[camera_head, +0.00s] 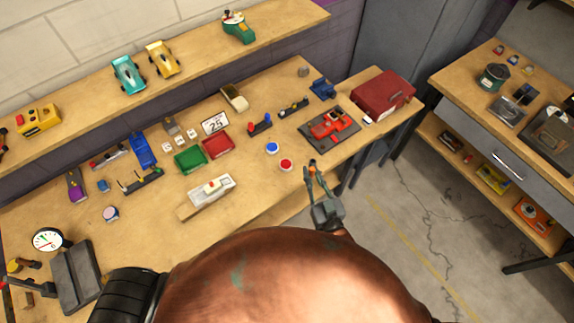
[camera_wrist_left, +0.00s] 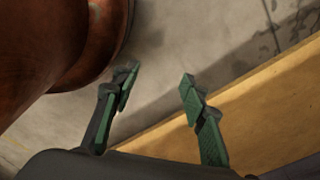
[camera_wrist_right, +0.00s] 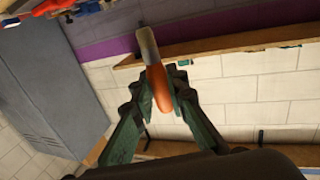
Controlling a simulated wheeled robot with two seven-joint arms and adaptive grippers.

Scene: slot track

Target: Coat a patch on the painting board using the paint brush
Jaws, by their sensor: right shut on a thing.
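The paint brush (camera_wrist_right: 159,88) has an orange handle and a grey-brown upper end. My right gripper (camera_wrist_right: 157,84) is shut on its handle in the right wrist view. In the head view my right gripper (camera_head: 316,176) is at the bench's front edge, just below the red paint pot (camera_head: 286,165) and blue paint pot (camera_head: 272,148). The brush is small there. A pale flat piece (camera_head: 210,192) on a wooden base lies left of the pots; I cannot tell if it is the painting board. My left gripper (camera_wrist_left: 158,80) is open and empty in the left wrist view, hidden in the head view.
A red car (camera_head: 330,126) on a dark mat and a red case (camera_head: 384,93) stand at the right. Green tray (camera_head: 190,159), red tray (camera_head: 217,146) and small tools crowd the bench middle. A dark stand (camera_head: 76,277) is at lower left. Bare wood lies near the front.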

